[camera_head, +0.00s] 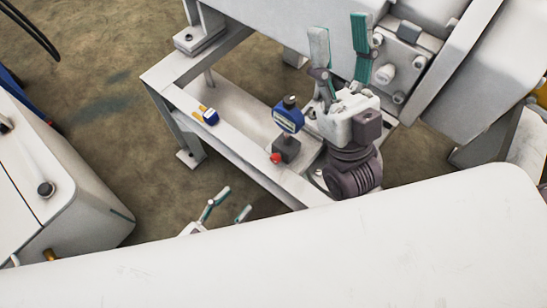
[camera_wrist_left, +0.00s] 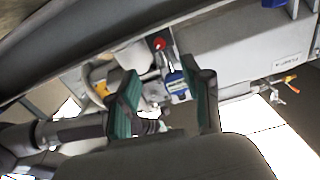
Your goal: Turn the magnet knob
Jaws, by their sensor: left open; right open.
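A small red knob (camera_head: 275,158) sits low on the dark base block (camera_head: 287,149) under a blue gauge (camera_head: 288,118), on a grey frame. In the left wrist view the red knob (camera_wrist_left: 159,43) and blue gauge (camera_wrist_left: 177,86) appear ahead, beyond my fingers. My left gripper (camera_head: 228,203) is open and empty, below and left of the knob in the head view, apart from it; its palm is hidden behind the white surface in front. It also shows in the left wrist view (camera_wrist_left: 159,70). My right gripper (camera_head: 340,28) is open, fingers pointing up the picture, apart from the knob.
A blue and yellow item (camera_head: 209,116) lies on the frame's shelf (camera_head: 178,98). A large white machine (camera_head: 280,15) stands behind, and a white cabinet (camera_head: 60,175) at left. A broad white surface (camera_head: 330,245) fills the front. Bare floor (camera_head: 110,75) lies between.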

